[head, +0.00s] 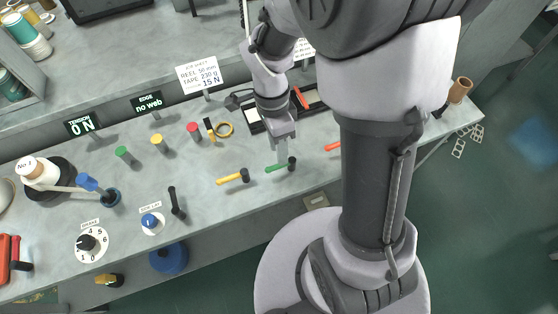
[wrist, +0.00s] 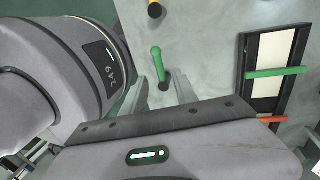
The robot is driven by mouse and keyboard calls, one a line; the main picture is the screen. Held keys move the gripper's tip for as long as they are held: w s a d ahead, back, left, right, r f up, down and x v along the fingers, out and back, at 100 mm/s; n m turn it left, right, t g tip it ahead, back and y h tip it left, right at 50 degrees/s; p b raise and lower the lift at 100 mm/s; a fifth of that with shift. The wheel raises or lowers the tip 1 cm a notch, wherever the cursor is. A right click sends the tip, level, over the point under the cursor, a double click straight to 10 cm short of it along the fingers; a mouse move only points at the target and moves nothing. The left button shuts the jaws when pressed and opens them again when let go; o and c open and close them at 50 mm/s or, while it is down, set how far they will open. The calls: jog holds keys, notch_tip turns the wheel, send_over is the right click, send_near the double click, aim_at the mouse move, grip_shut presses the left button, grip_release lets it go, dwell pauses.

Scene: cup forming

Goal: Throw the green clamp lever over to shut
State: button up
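The green clamp lever (head: 276,168) lies near the front of the bench, its green handle pointing left from a dark pivot (head: 292,163). In the wrist view the green lever (wrist: 158,64) reaches from its dark pivot up the picture. My gripper (head: 283,160) is directly above or beside the lever, pointing down. In the wrist view my gripper (wrist: 162,92) has its two pale fingers apart, one on each side of the lever's pivot end. I see no clear contact; whether the fingers touch the lever cannot be told.
A dark frame with a white strip (wrist: 269,88) is crossed by a green bar (wrist: 278,72) and a red bar (wrist: 271,119). A black lever (head: 175,201) stands farther left.

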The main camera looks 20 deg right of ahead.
jog(key=f, duration=0.2)
jog(key=f+b, duration=0.1)
jog(key=f, duration=0.1)
jog(key=shift+s+f, duration=0.1)
jog(key=shift+s, duration=0.3)
jog(key=shift+c, duration=0.4)
grip_shut()
dwell(0.6)
